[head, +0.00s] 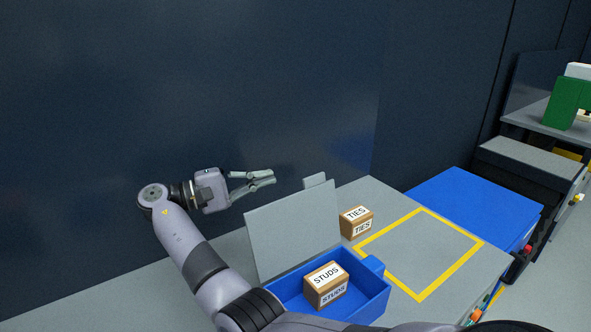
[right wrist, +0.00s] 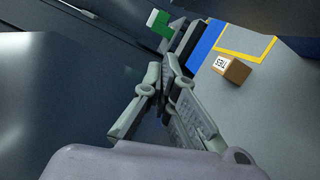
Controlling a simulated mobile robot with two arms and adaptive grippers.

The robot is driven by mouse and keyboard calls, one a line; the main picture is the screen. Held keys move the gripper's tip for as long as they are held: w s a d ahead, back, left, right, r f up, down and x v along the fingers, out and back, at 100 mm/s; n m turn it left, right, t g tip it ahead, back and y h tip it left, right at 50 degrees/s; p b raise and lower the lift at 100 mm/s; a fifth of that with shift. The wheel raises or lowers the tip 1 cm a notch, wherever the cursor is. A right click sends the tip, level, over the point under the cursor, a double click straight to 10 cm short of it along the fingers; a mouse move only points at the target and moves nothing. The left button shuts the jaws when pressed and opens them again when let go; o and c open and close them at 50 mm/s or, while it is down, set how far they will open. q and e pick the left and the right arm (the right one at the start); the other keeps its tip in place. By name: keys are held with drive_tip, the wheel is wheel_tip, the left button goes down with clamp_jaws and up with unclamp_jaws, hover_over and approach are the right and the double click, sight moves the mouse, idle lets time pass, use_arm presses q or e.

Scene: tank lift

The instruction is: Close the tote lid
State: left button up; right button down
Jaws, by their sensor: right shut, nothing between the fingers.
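The blue tote (head: 373,300) sits on the grey table with a box labelled STUDS (head: 325,287) inside. Its grey lid (head: 291,232) stands open, nearly upright, along the tote's far side, with a small grey tab (head: 314,180) at its top edge. My right gripper (head: 272,177) is above and beyond the lid's top left edge, apparently clear of it. Its fingers are together and empty; they also show in the right wrist view (right wrist: 168,85). The lid cannot be clearly made out in the right wrist view. My left gripper is not in view.
A box labelled TIES (head: 356,221) stands right of the lid; it also shows in the right wrist view (right wrist: 231,70). A yellow outlined square (head: 418,254) on the table is empty. A blue surface (head: 475,208) lies beyond. A dark wall (head: 190,90) rises behind.

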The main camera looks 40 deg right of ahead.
drive_tip(key=s+d+r+p, duration=0.1)
drive_tip(key=s+d+p, duration=0.3)
drive_tip(key=s+d, duration=0.1)
drive_tip(key=shift+s+r, duration=0.15)
drive_tip(key=shift+s, duration=0.15)
idle(0.4)
